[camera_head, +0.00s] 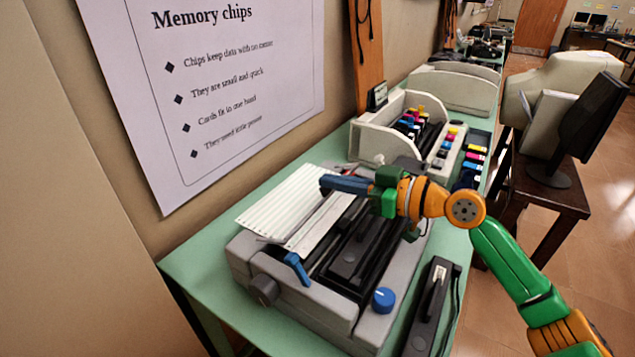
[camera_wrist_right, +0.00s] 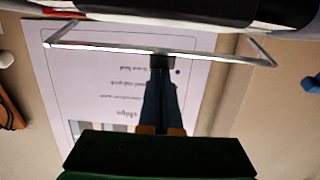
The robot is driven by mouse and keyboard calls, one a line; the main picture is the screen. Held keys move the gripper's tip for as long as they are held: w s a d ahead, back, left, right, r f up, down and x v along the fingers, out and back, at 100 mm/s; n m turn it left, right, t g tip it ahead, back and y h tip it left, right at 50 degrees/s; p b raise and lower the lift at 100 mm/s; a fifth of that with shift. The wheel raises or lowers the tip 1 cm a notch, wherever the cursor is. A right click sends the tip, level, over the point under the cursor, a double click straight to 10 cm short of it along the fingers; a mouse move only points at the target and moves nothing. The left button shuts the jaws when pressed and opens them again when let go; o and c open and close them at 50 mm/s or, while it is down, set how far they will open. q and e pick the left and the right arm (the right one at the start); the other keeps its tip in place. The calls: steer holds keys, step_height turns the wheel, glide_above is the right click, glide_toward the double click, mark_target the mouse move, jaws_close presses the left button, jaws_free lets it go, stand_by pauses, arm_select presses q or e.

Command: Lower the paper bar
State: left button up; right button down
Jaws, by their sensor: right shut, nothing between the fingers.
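The printer (camera_head: 290,308) is a grey machine with a dark inside, standing on the green table. The paper bar (camera_wrist_right: 100,47) is a thin metal wire frame that crosses the upper part of the right wrist view. White ruled paper (camera_head: 280,205) lies at the printer's back. My right gripper (camera_head: 326,183) is above the back of the printer, its blue fingers shut and empty. In the right wrist view the fingertips (camera_wrist_right: 162,62) overlap the middle of the bar; I cannot tell whether they touch. My left gripper is not in view.
A blue lever (camera_head: 297,268) and a blue knob (camera_head: 384,300) are on the printer. A black device (camera_head: 433,305) lies to its right. A box of coloured cartridges (camera_head: 405,125) stands behind. A wall poster (camera_head: 215,90) hangs close on the left.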

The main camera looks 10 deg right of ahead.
steer(key=shift+s+d+f+b, duration=0.1)
steer(key=shift+s+f+b, duration=0.05)
steer(key=shift+f+b, duration=0.2)
steer(key=shift+r, duration=0.1)
steer(key=b+v, duration=0.2)
steer(key=v, duration=0.4)
steer(key=shift+s+d+b, duration=0.2)
steer(key=shift+b, duration=0.1)
steer(key=shift+s+d+r, duration=0.1)
steer(key=shift+s+d, duration=0.1)
